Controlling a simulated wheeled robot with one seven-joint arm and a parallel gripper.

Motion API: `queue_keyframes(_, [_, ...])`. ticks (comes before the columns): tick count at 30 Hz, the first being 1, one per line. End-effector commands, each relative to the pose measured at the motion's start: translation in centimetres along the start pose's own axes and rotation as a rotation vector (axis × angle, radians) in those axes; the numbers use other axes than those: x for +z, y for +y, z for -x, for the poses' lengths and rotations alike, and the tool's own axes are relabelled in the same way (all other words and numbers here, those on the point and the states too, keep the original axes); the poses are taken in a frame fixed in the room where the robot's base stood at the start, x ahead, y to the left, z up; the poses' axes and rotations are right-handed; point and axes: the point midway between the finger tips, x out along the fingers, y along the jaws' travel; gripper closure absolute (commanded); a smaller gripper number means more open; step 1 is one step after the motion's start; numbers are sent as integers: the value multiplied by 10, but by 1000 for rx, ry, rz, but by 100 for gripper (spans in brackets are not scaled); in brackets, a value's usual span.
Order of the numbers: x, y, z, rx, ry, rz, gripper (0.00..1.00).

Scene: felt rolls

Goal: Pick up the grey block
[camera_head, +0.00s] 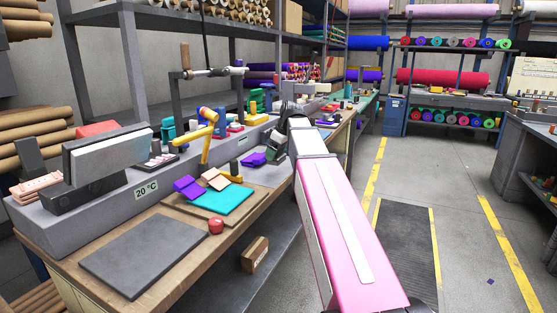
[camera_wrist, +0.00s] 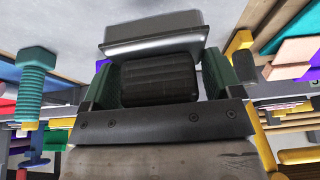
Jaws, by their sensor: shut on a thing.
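My gripper (camera_wrist: 160,72) has two dark green fingers, one on each side of a dark grey, rounded block (camera_wrist: 160,88) in the wrist view. The fingers are shut on this block. A silver-grey slab with a shiny edge (camera_wrist: 154,40) shows just beyond the block; I cannot tell whether it is part of it. In the head view my gripper (camera_head: 274,143) is at the far end of my pink and white arm, over the right side of the workbench. The block cannot be made out clearly there.
The workbench (camera_head: 125,216) holds a grey mat (camera_head: 140,255), a teal felt sheet (camera_head: 222,201), a red ball-like thing (camera_head: 215,226) and a yellow stand (camera_head: 206,140) near my gripper. A purple piece (camera_head: 252,159) lies close by. The floor aisle on the right is open.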

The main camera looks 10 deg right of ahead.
Motion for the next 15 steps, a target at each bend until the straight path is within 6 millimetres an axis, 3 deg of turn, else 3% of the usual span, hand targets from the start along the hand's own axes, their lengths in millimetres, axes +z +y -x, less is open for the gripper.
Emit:
queue_keyframes(1, [-4,-14,5,1,1,2,48])
queue_keyframes(6, [-20,-46,20,2,1,3,48])
queue_keyframes(15, [-42,-85,39,1,1,1,48])
